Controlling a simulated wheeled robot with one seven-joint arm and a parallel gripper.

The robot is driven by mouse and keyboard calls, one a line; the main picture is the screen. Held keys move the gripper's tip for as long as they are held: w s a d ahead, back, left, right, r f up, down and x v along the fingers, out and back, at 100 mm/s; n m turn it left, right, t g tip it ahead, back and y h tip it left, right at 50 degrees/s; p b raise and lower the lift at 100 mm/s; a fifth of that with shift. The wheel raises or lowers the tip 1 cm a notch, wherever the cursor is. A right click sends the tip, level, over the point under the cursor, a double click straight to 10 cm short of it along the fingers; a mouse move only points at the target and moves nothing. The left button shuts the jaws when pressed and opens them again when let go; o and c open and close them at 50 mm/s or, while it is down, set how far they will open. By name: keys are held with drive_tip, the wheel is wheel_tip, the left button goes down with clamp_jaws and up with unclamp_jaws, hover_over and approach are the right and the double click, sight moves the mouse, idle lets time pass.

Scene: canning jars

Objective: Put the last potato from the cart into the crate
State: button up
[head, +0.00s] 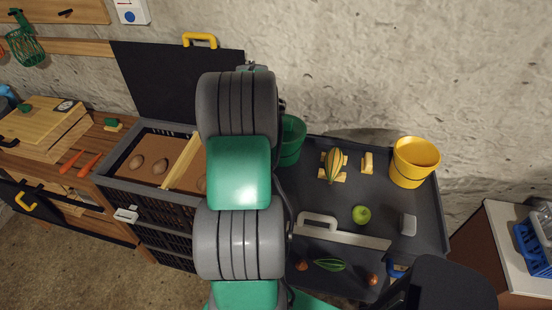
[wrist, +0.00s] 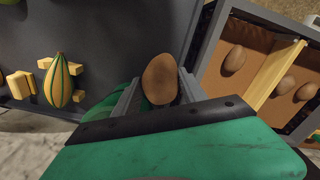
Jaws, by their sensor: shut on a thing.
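My gripper (wrist: 160,88) is shut on a brown potato (wrist: 160,76), held between its two fingers. The crate is open, with a wooden divider (wrist: 273,75). One potato (wrist: 234,58) lies on the divider's near side, and two, such as this one (wrist: 285,85), lie beyond. In the head view the crate (head: 160,193) is left of my arm and the cart (head: 433,225) is right; my arm hides the gripper and held potato.
The crate's dark lid (head: 165,80) stands raised against the wall. The cart holds a striped squash (head: 334,165), a green apple (head: 361,214), a yellow bucket (head: 415,160) and a green bucket (head: 291,138). A wooden box (head: 45,125) sits on the bench at left.

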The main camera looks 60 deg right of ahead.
drive_tip(key=w+d+f, duration=0.1)
drive_tip(key=w+f, duration=0.1)
drive_tip(key=w, duration=0.9)
drive_tip(key=w+d+f, duration=0.2)
drive_tip(key=w, duration=0.9)
drive_tip(key=shift+d+f, duration=0.25)
drive_tip(key=shift+f+b, duration=2.2)
drive_tip(key=shift+f, duration=1.45)
drive_tip(key=shift+f+b, duration=1.7)
drive_tip(key=shift+f, duration=0.8)
drive_tip(key=o, duration=0.9)
